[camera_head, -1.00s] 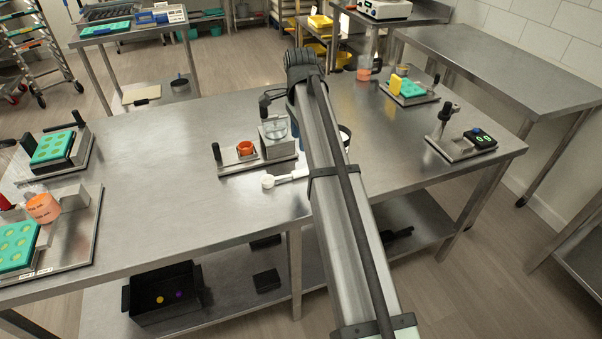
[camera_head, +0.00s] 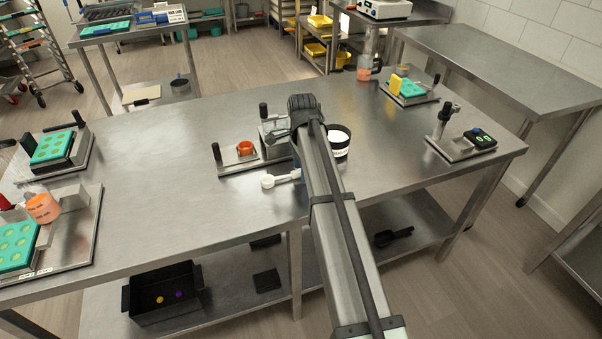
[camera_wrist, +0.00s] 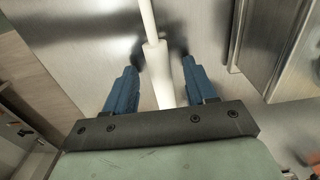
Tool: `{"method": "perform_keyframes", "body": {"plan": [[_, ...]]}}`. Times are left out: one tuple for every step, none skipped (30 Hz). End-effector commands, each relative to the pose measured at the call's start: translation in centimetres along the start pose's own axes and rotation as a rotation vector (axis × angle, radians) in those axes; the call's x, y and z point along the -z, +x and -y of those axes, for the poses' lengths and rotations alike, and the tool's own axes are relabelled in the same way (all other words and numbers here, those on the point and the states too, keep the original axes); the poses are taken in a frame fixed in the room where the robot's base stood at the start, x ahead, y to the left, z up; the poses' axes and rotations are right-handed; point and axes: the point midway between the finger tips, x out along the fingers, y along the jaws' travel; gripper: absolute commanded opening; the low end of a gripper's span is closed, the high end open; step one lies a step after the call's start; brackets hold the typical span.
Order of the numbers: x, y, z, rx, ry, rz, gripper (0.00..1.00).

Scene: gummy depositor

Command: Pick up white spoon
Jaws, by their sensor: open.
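The white spoon (camera_head: 280,179) lies on the steel table near its front edge, with its round bowl to the left; my arm hides its right end in the head view. In the wrist view the spoon's white handle (camera_wrist: 159,72) runs between the two blue fingers of my gripper (camera_wrist: 160,80). The fingers are apart, one on each side of the handle, with a gap to the left finger and a smaller one to the right. The spoon's bowl is out of the wrist view. In the head view my fingers are mostly hidden behind my arm.
A black tub of white powder (camera_head: 338,141) stands right of my arm. The table left of the depositor is clear.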

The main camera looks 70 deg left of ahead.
Motion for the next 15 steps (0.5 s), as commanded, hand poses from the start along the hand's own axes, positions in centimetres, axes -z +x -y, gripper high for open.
{"method": "perform_keyframes", "body": {"plan": [[-0.01, 0.31, -0.03, 0.000, 0.000, 0.000, 0.56], [-0.01, 0.37, -0.02, 0.000, 0.000, 0.000, 0.56], [-0.01, 0.39, -0.01, 0.000, 0.000, 0.000, 0.56], [-0.02, 0.38, 0.00, 0.000, 0.000, 0.000, 0.56], [-0.02, 0.36, 0.00, 0.000, 0.000, 0.000, 0.56], [-0.02, 0.35, 0.01, 0.000, 0.000, 0.000, 0.56], [-0.01, 0.34, 0.00, 0.000, 0.000, 0.000, 0.56], [-0.01, 0.34, 0.00, 0.000, 0.000, 0.000, 0.55], [-0.02, 0.34, 0.00, 0.000, 0.000, 0.000, 0.51], [-0.02, 0.33, 0.00, 0.000, 0.000, 0.000, 0.48], [-0.02, 0.33, 0.00, 0.000, 0.000, 0.000, 0.45], [-0.02, 0.32, 0.00, 0.000, 0.000, 0.000, 0.41], [-0.02, 0.32, 0.00, 0.000, 0.000, 0.000, 0.38], [-0.02, 0.32, 0.00, 0.000, 0.000, 0.000, 0.35], [-0.02, 0.32, 0.00, 0.000, 0.000, 0.000, 0.32]]}}
